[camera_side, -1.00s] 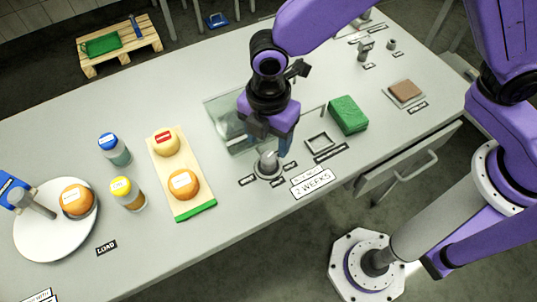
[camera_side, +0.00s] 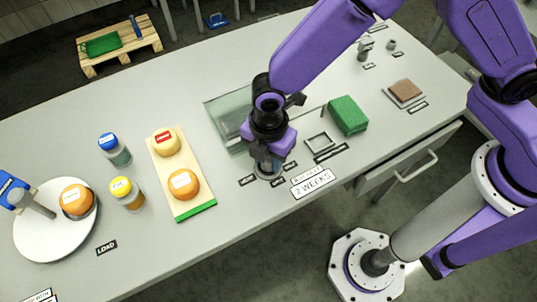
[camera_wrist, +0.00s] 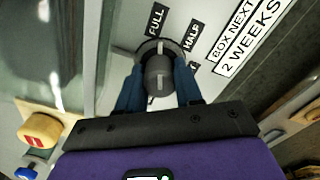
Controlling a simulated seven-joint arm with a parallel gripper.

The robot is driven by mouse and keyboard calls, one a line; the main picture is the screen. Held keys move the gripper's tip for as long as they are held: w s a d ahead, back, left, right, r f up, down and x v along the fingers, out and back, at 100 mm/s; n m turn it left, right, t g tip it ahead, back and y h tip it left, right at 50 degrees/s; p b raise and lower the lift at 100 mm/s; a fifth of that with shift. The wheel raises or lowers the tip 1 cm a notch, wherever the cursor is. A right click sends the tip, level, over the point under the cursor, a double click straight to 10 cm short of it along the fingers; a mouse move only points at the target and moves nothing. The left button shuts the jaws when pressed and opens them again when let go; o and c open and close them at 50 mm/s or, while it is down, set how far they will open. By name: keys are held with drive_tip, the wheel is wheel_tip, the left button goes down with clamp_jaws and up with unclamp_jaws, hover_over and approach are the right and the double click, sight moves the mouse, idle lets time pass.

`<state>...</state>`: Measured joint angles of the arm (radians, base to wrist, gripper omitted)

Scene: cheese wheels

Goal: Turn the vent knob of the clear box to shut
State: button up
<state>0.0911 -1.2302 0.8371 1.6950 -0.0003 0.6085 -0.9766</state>
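The clear box (camera_side: 222,112) stands mid-table in the side view, partly behind my gripper. Its grey round vent knob (camera_wrist: 158,72) shows in the wrist view, with a pale line on it. Labels FULL (camera_wrist: 156,19) and HALF (camera_wrist: 192,36) lie beside its round base; a third label is mostly hidden by a finger. My gripper (camera_wrist: 158,80) points down over the knob, its blue fingers on either side, very close to it. I cannot tell whether they press on it. In the side view my gripper (camera_side: 268,168) hides most of the knob.
A "2 WEEKS" sign (camera_side: 312,182) lies right of the knob. A square frame (camera_side: 319,142) and a green block (camera_side: 347,115) are farther right. A board (camera_side: 187,205) with two cheese wheels lies left, beside two jars.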

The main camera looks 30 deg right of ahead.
drive_tip(key=shift+c, duration=0.9)
drive_tip(key=m, duration=0.4)
drive_tip(key=shift+m, duration=0.4)
drive_tip(key=m, duration=0.6)
drive_tip(key=shift+m, duration=0.3)
drive_tip(key=m, duration=1)
drive_tip(key=shift+m, duration=0.4)
